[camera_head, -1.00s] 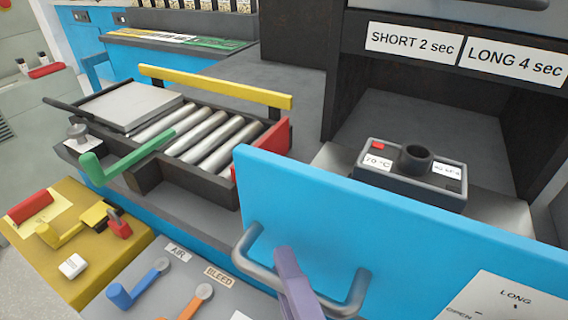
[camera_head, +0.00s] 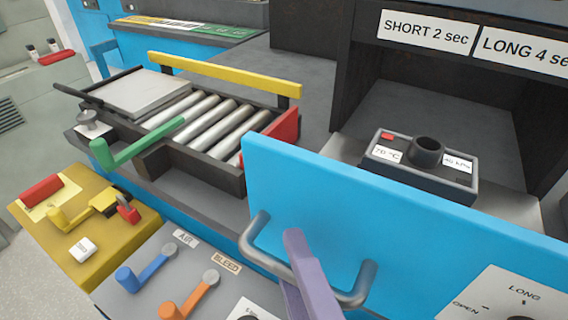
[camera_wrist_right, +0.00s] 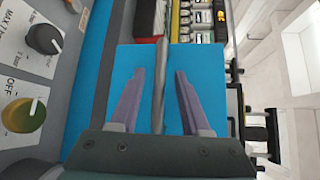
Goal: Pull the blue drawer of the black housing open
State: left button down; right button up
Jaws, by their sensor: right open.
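The blue drawer (camera_head: 340,200) shows its upright front panel before the black housing (camera_head: 345,85), with a grey bar handle (camera_head: 362,285) on it. In the right wrist view the blue panel (camera_wrist_right: 203,62) lies ahead and the handle bar (camera_wrist_right: 160,88) runs between the two purple fingers. My right gripper (camera_head: 292,262) is at the handle in the head view and also shows in the wrist view (camera_wrist_right: 160,74). It is open, with gaps between the bar and both fingers. Its arm and part of the handle's lower bar are hidden. My left gripper is not in view.
A dark box with a round socket (camera_head: 425,168) stands behind the blue panel, below the SHORT and LONG labels. A roller tray (camera_head: 215,125) with a green lever is at left. Yellow (camera_head: 110,245) and grey panels with levers lie in front, close to the handle.

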jog(key=v, duration=0.9)
jog(key=shift+s, duration=0.3)
